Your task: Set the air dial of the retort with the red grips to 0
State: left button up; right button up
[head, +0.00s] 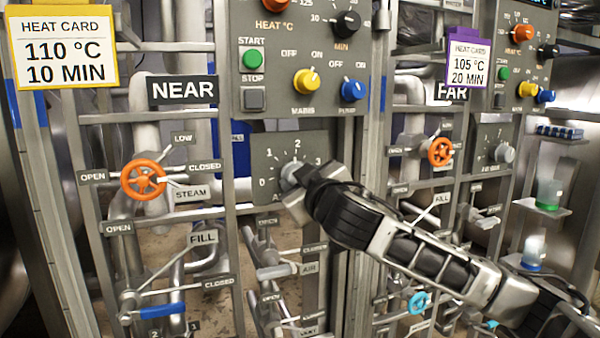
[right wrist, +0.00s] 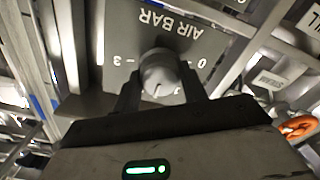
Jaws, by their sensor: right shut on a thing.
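The near retort's air dial panel (head: 262,155) is a grey plate with marks 0, 1, 2 and 3. Its round silver knob (head: 291,174) sits at the centre, partly hidden by my right gripper (head: 302,185). In the right wrist view the knob (right wrist: 160,72) is between the two fingers of the gripper (right wrist: 163,92), shut on it, under upside-down "AIR BAR" lettering. The knob's pale line points roughly up the panel, near the 2; the exact reading is hard to tell. No red grips are clear in view. My left gripper is not in view.
The near retort has an orange steam wheel (head: 144,180), a blue-handled fill lever (head: 162,311) and a yellow knob (head: 306,81). The far retort, at right, has its own air knob (head: 504,153) and orange wheel (head: 440,151). Posts and pipes crowd the panel.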

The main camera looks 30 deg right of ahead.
pick_arm(q)
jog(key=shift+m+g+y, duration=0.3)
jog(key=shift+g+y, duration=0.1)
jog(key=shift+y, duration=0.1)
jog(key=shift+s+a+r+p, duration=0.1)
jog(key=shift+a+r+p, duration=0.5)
jog(key=shift+p, duration=1.35)
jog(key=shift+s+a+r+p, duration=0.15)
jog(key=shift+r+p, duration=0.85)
jog(key=shift+p, duration=0.95)
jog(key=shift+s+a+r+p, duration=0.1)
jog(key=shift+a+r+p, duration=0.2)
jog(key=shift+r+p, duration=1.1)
pick_arm(e)
jog(key=shift+f+n+p, duration=0.15)
jog(key=shift+n+p, duration=0.4)
jog(key=shift+n, duration=9.85)
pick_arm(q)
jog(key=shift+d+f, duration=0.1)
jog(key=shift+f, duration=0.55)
pick_arm(e)
jog(key=o, duration=1)
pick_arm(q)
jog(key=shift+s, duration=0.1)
pick_arm(e)
jog(key=shift+s+a, duration=0.1)
